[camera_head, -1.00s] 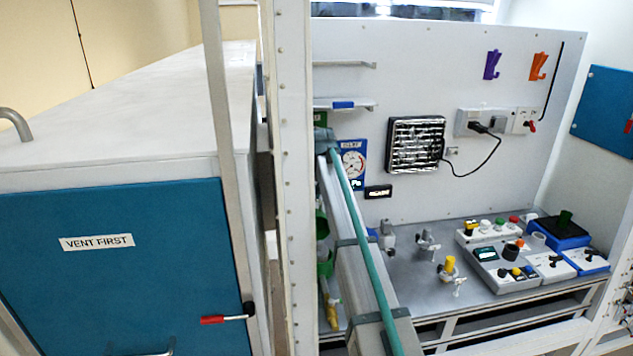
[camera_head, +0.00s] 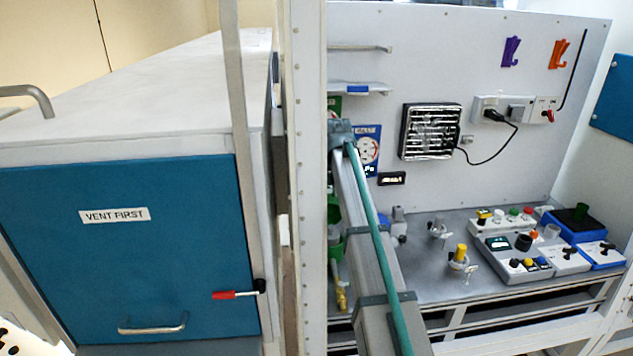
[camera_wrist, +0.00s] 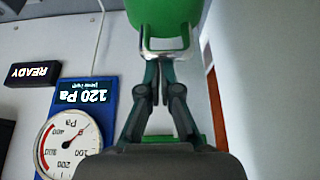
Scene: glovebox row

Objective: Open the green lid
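In the wrist view, a rounded green lid (camera_wrist: 165,14) fills the top centre, with a pale metal loop handle (camera_wrist: 168,53) on its near side. My gripper (camera_wrist: 159,68) points at this handle. Its fingers are drawn together with only a sliver between them, and the tips overlap the handle. I cannot tell whether they touch it. In the head view, a green part (camera_head: 334,214) shows behind my arm, mostly hidden by the white post. My gripper is hidden there.
A gauge panel (camera_head: 367,150) and a READY display (camera_head: 391,178) are on the wall beside the green part. The white post (camera_head: 308,190) stands close to my arm. A blue VENT FIRST door (camera_head: 130,250) is at left. Control boxes (camera_head: 515,250) cover the bench's right side.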

